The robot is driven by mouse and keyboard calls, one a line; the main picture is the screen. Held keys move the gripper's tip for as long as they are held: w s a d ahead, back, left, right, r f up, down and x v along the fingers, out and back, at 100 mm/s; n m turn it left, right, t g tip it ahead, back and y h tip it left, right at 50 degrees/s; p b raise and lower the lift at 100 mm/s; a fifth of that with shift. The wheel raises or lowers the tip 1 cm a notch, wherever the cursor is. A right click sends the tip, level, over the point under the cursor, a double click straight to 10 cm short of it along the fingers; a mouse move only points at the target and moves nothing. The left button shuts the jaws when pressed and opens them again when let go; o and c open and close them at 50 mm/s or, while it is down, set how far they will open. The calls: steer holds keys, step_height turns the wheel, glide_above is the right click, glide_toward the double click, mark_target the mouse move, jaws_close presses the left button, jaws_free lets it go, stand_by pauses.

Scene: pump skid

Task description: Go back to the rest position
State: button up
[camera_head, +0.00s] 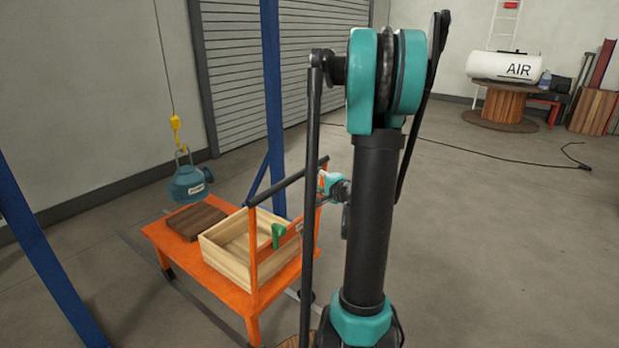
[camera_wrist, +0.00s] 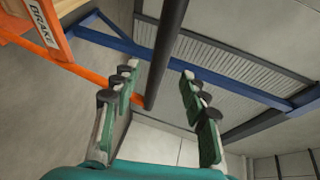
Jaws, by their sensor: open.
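My gripper (camera_wrist: 158,72) is open in the wrist view, with its green, dark-tipped fingers spread apart. A dark bar (camera_wrist: 166,45) crosses the view between the two fingers; I cannot tell how far beyond them it is. In the head view my teal wrist (camera_head: 331,184) is beside the right post of the orange cart (camera_head: 216,279), near the cart's dark handle bar (camera_head: 290,181). The fingers are not clear there. My arm stands upright in front and hides part of that area.
On the cart are a wooden crate (camera_head: 224,268) and a brown block (camera_head: 197,221). A green lever (camera_head: 278,236) is at its frame. A teal pump (camera_head: 188,184) hangs from a yellow hook (camera_head: 176,123). Blue posts (camera_head: 272,90) stand nearby. The floor at right is mostly clear.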

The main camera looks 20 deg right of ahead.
stand_by(0.4)
steer(key=s+a+f+n+g+y, duration=0.1)
steer(key=s+a+f+n+g, duration=0.35)
steer(key=s+a, duration=0.25)
steer(key=s+a+f+n+g, duration=0.3)
steer(key=s+a+n, duration=0.2)
steer(key=s+a, duration=0.2)
steer(key=s+d+f+n+g+h, duration=0.1)
steer(key=s+f+n+g+h, duration=0.1)
steer(key=s, duration=0.5)
steer(key=s+d+f+n+g+h, duration=0.1)
steer(key=s+f+n+g+h, duration=0.1)
steer(key=s, duration=0.5)
steer(key=shift+s+d+f+n+h, duration=0.35)
steer(key=shift+f+n, duration=0.2)
steer(key=shift+f, duration=0.4)
steer(key=shift+w, duration=0.15)
